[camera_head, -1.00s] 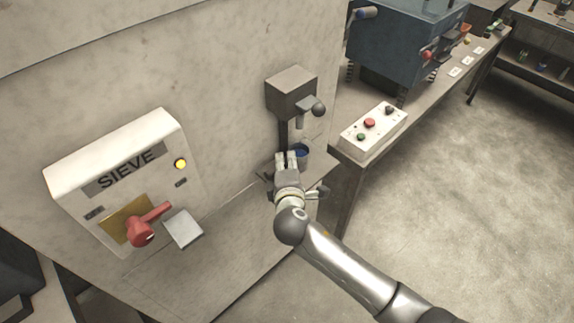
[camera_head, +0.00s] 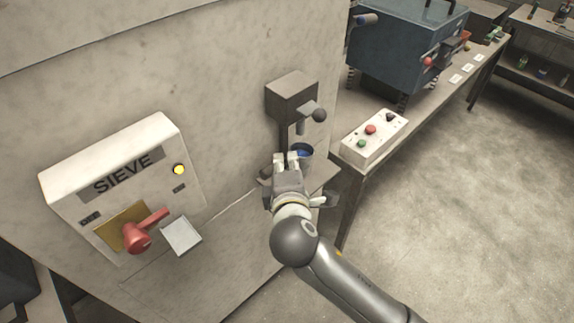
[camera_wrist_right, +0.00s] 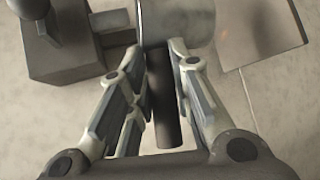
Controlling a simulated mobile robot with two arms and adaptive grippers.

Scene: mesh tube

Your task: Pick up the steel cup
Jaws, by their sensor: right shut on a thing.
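The steel cup (camera_head: 303,150) stands under the dispenser spout on the machine's small shelf in the head view, with something blue inside. In the right wrist view its grey metal side (camera_wrist_right: 178,22) is at the top, and its dark handle (camera_wrist_right: 164,105) points toward my palm. My right gripper (camera_head: 288,158) is at the cup's near side in the head view. In the wrist view its fingers (camera_wrist_right: 163,65) lie on both sides of the handle, shut on it. My gripper hides part of the cup in the head view. My left gripper is not in view.
The grey dispenser (camera_head: 291,95) with a ball-ended lever is right above the cup. A SIEVE panel (camera_head: 120,175) with a red lever (camera_head: 143,233) is on the left. A button box (camera_head: 373,138) sits on the bench at right. Open floor (camera_head: 440,220) lies at lower right.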

